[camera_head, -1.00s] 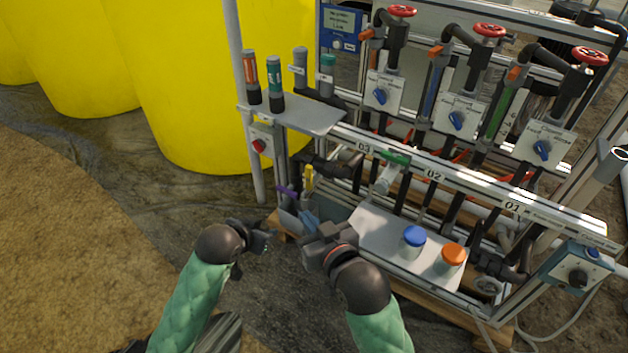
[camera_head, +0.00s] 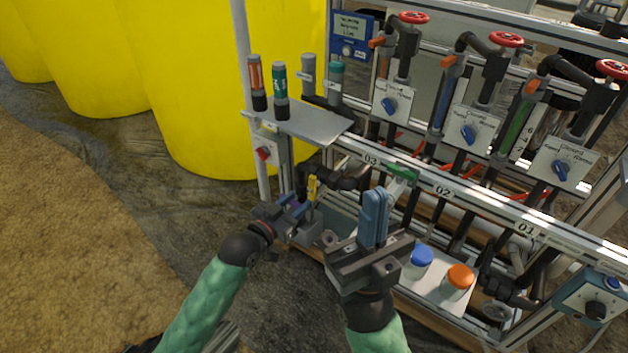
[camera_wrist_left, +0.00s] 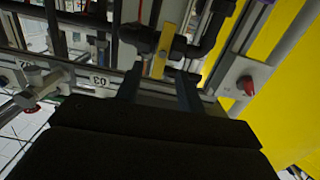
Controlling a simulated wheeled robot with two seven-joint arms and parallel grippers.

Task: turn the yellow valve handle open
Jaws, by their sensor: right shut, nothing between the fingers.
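The yellow valve handle (camera_head: 312,187) stands roughly upright on the black pipework at the lower left end of the skid. It also shows in the left wrist view (camera_wrist_left: 163,50), ahead of and between the finger lines. My left gripper (camera_head: 297,210) is close beside the handle, to its lower left. Its two fingers are apart in the left wrist view (camera_wrist_left: 158,88), with nothing held between them. I cannot tell whether a finger touches the handle. My right gripper (camera_head: 375,215) is shut and empty, its blue fingers pointing up in front of the skid.
A grey shelf (camera_head: 305,122) with several capped tubes is above the handle. A red knob (camera_head: 263,154) is on the post, also in the wrist view (camera_wrist_left: 246,84). Blue-capped (camera_head: 421,259) and orange-capped (camera_head: 459,277) bottles stand on a lower tray. Ground at left is clear.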

